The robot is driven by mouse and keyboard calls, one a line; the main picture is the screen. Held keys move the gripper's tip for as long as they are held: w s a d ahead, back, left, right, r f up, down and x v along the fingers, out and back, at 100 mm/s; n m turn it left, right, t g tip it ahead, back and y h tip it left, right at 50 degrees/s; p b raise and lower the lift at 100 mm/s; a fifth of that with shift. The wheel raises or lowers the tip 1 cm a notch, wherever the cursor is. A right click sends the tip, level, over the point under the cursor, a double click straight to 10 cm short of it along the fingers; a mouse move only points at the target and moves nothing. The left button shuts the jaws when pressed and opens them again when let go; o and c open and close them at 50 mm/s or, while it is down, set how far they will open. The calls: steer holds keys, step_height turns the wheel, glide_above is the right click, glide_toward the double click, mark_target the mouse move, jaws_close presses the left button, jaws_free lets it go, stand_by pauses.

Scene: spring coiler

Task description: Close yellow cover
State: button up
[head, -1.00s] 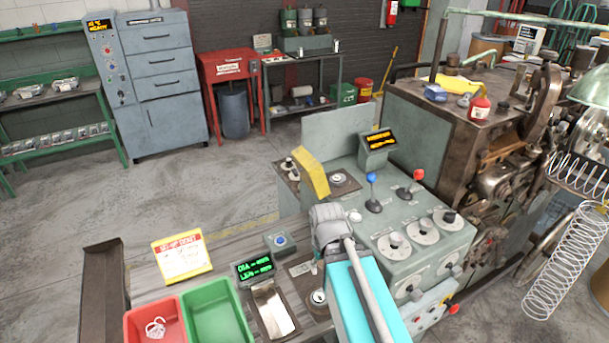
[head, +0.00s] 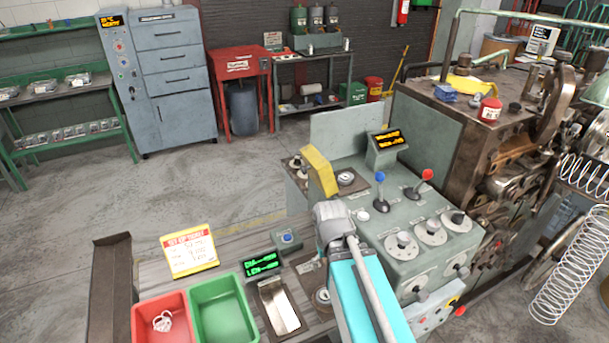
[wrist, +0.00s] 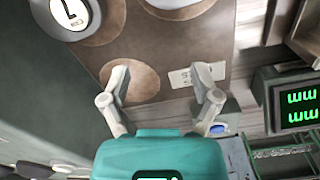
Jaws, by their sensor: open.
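The yellow cover (head: 320,172) stands raised and tilted at the left edge of the grey control panel, beside a round dial, in the head view. I do not make it out in the wrist view. My gripper's fingers (wrist: 160,82) are open and empty in the wrist view, above a brown plate with round spots and a small label. In the head view my arm's grey end is in front of the cover, nearer to me and apart from it; the fingertips are hidden there.
Blue-knobbed (head: 380,190) and red-knobbed (head: 423,185) levers rise from the panel right of the cover. A small amber display (head: 385,142) stands behind. Red (head: 160,325) and green (head: 222,308) bins, a green-lit display (head: 262,264) and a yellow-framed card (head: 190,251) are on the bench at left.

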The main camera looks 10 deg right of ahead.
steer(key=shift+w+a+r+n, duration=0.15)
steer(key=shift+w+n, duration=0.15)
steer(key=shift+w, duration=0.15)
steer(key=shift+c, duration=1)
steer(key=w+n, duration=0.1)
steer(key=w+r+n+h, duration=0.1)
steer(key=w+n+h+p, duration=0.1)
steer(key=w, duration=0.1)
steer(key=shift+a+r+n, duration=0.2)
steer(key=shift+a+n, duration=0.1)
steer(key=shift+a, duration=0.1)
steer(key=c, duration=0.7)
steer(key=w+a+r+n+h, duration=0.1)
steer(key=w+n, duration=0.1)
steer(key=w+a+r+n+h+p, duration=0.1)
steer(key=w+n+h, duration=0.1)
steer(key=w+a+r+n+h, duration=0.1)
steer(key=w+r+n, duration=0.1)
steer(key=w, duration=0.1)
steer(key=shift+a+r+n+t+p, duration=0.1)
steer(key=shift+a+n+t+p, duration=0.2)
steer(key=shift+a+p, duration=0.1)
jaws_close()
steer(key=w+a+r+n+t+h+p, duration=0.2)
steer(key=w+a+r+n+h, duration=0.4)
steer(key=w+a+r+n, duration=0.3)
steer(key=a+r+n+t, duration=0.1)
steer(key=a, duration=0.2)
steer(key=shift+a+r, duration=0.2)
steer(key=shift+a, duration=0.1)
